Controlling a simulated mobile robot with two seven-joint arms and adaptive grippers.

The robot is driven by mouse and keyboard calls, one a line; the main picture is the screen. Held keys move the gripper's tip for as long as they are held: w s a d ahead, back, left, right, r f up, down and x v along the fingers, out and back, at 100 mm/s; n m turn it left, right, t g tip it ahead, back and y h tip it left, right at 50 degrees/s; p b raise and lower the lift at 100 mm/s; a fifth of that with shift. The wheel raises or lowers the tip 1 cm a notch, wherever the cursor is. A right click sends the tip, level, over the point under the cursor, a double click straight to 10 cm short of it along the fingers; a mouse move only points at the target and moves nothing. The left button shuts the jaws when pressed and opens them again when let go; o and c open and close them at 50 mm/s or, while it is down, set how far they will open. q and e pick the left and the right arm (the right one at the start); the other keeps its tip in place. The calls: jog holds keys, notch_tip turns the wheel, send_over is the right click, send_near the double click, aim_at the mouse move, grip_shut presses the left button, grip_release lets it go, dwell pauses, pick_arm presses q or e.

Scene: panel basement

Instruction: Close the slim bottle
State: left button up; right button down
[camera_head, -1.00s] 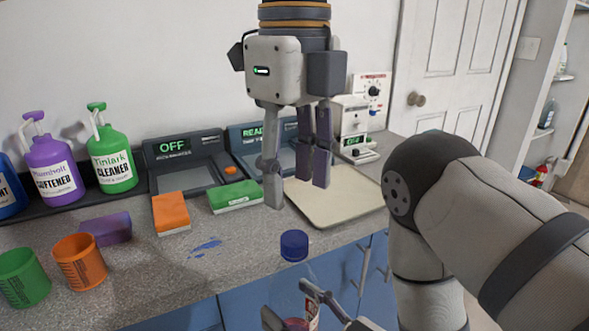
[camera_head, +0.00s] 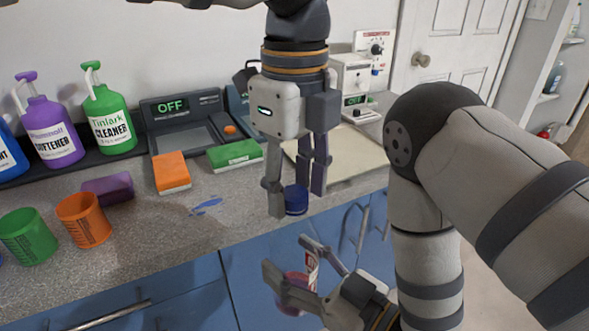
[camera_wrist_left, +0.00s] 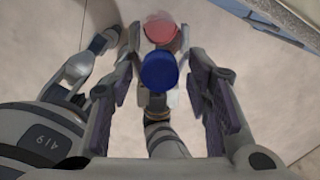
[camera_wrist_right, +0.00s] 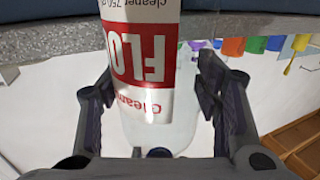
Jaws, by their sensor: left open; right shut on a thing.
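The slim bottle is clear with pinkish contents and a red-and-white label (camera_head: 311,268); the label fills the right wrist view (camera_wrist_right: 143,55). My right gripper (camera_head: 287,254) is shut on the bottle, holding it in front of the counter's edge. A dark blue cap (camera_head: 296,203) is above the bottle body; it also shows in the left wrist view (camera_wrist_left: 159,71). Whether the cap is seated on the neck I cannot tell. My left gripper (camera_head: 298,192) points down, open, with its fingers on either side of the cap.
The counter (camera_head: 150,235) behind holds an orange sponge (camera_head: 171,171), a green sponge (camera_head: 234,155), a purple sponge (camera_head: 108,190) and orange (camera_head: 84,220) and green (camera_head: 28,237) cups. A beige tray (camera_head: 345,155) lies behind my left gripper. Blue cabinet fronts (camera_head: 190,283) are below.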

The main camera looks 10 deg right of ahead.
pick_arm(q)
jog(key=shift+c, duration=0.6)
grip_shut()
jog(key=m, duration=0.6)
jog(key=shift+m, duration=0.4)
jog(key=m, duration=0.7)
jog(key=shift+m, duration=0.4)
jog(key=m, duration=0.7)
jog(key=shift+m, duration=0.3)
jog(key=m, duration=0.7)
